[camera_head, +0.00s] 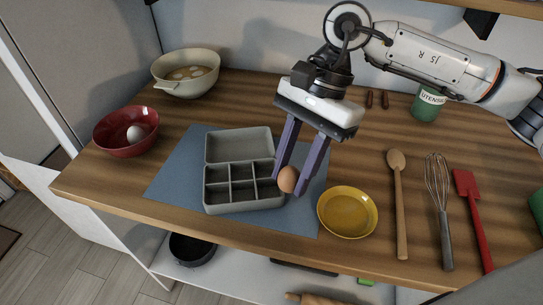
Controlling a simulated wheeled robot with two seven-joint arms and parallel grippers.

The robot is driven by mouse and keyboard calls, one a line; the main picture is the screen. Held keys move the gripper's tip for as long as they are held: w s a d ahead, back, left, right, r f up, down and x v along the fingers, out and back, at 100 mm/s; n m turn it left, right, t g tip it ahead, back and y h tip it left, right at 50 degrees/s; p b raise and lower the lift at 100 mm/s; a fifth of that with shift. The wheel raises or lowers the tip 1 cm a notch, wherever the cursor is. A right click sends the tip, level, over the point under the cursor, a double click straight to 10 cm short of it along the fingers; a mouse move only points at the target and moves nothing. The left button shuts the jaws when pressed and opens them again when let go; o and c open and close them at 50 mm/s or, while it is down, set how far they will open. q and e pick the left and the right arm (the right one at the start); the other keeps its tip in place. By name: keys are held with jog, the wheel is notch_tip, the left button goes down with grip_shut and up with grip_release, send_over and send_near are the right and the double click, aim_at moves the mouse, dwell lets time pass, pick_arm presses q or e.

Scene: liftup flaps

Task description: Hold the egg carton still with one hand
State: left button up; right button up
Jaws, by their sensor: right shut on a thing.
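The grey egg carton (244,205) stands on a blue mat (165,178) with its lid (240,145) up at the back. The compartments that show look empty. My right gripper (288,182) comes down at the carton's right end, its purple fingers shut on a brown egg (287,180). The egg is at or just above the carton's right edge; I cannot tell whether it touches. My left gripper is not in view, and no hand shows on the carton.
A red bowl (108,133) with a white egg (134,133) stands at the left. A cream bowl (160,83) with several eggs is behind. A yellow plate (347,212), wooden spoon (400,205), whisk (441,210) and red spatula (471,205) lie right. The counter's front edge is close.

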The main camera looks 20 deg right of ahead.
jog(key=m+t, duration=0.1)
jog(key=m, duration=0.1)
jog(key=w+a+r+m, duration=0.1)
jog(key=m, duration=0.1)
jog(key=a+m+t+b, duration=0.1)
jog(key=m, duration=0.1)
jog(key=shift+w+r+m+t+y, duration=0.15)
jog(key=shift+r+m+t+y, duration=0.15)
jog(key=shift+m, duration=0.1)
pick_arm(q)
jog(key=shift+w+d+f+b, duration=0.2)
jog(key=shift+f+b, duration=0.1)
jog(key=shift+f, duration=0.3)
pick_arm(e)
jog(key=m, duration=0.1)
jog(key=r+m+t, duration=0.1)
jog(key=m, duration=0.1)
jog(key=w+m, duration=0.1)
jog(key=m, duration=0.1)
jog(key=shift+a+r+t, duration=0.3)
jog(key=shift+a+t, duration=0.1)
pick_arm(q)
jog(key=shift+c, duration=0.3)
